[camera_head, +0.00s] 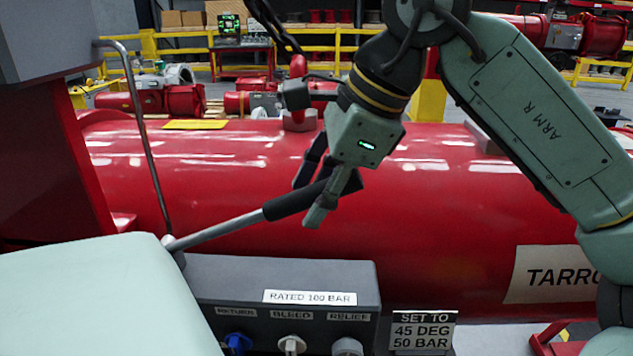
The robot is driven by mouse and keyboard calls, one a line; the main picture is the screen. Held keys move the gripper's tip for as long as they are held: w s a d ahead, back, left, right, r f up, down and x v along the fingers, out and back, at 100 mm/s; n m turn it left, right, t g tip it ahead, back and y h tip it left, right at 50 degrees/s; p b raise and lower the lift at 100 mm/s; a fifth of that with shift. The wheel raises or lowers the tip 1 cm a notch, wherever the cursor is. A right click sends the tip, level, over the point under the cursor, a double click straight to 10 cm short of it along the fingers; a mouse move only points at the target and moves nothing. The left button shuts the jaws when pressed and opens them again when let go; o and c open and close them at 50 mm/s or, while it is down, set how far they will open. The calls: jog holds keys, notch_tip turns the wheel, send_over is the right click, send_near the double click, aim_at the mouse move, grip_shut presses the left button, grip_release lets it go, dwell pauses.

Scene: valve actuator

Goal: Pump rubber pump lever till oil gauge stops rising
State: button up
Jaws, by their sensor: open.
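The pump lever (222,229) is a grey metal rod with a black rubber grip (290,202). It slopes up to the right from a pivot at the left end of the dark pump block (300,273). My gripper (309,198) is open at the rubber grip, in front of the red cylinder. One light green finger crosses in front of the grip near its upper end. Dark finger parts show above and behind it. Whether the fingers touch the grip, I cannot tell. No oil gauge shows in this view.
The block carries a blue return knob (238,342), a bleed knob (291,344) and a relief knob (347,347). A sign (423,331) reads "SET TO 45 DEG 50 BAR". The large red cylinder (440,220) lies close behind. A bent metal tube (140,120) rises at left.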

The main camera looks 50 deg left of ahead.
jog(key=shift+c, duration=0.4)
grip_shut()
dwell(0.4)
